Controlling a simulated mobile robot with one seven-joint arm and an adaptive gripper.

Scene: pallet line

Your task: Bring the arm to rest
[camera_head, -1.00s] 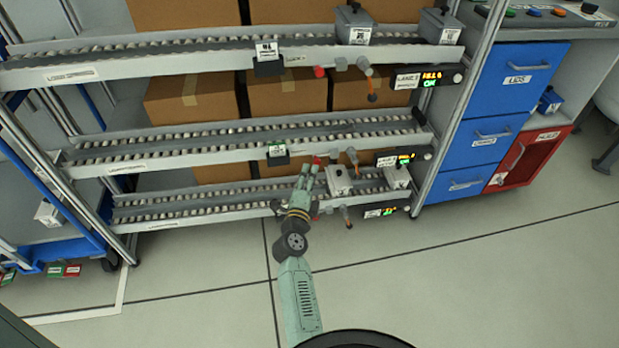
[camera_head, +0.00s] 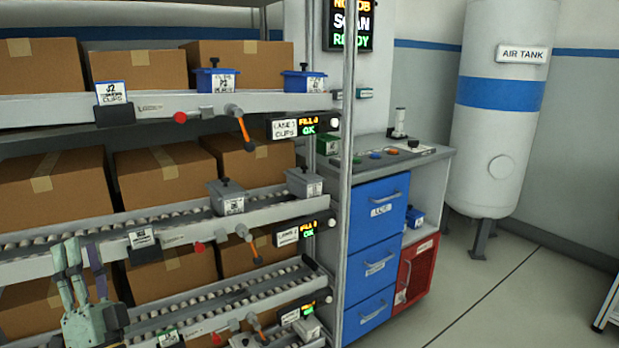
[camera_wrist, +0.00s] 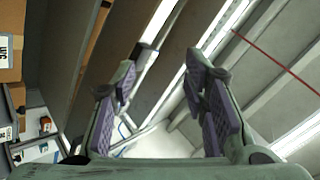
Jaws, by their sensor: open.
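My gripper (camera_head: 80,268) shows at the lower left in the head view, pale green with its fingers pointing up. It is in front of the left part of the flow rack. In the wrist view my gripper (camera_wrist: 168,95) has its two purple-padded fingers spread apart, with nothing between them. Beyond the fingers there are ceiling beams and bright lamps. The rest of my arm is below the head view's edge.
The rack's upper lane (camera_head: 190,101) holds blue bins; the middle lane (camera_head: 170,226) holds grey bins (camera_head: 226,197). Cardboard boxes stand behind. A blue drawer cabinet (camera_head: 372,255), a red crate (camera_head: 416,270) and an air tank (camera_head: 500,120) are to the right. Floor there is clear.

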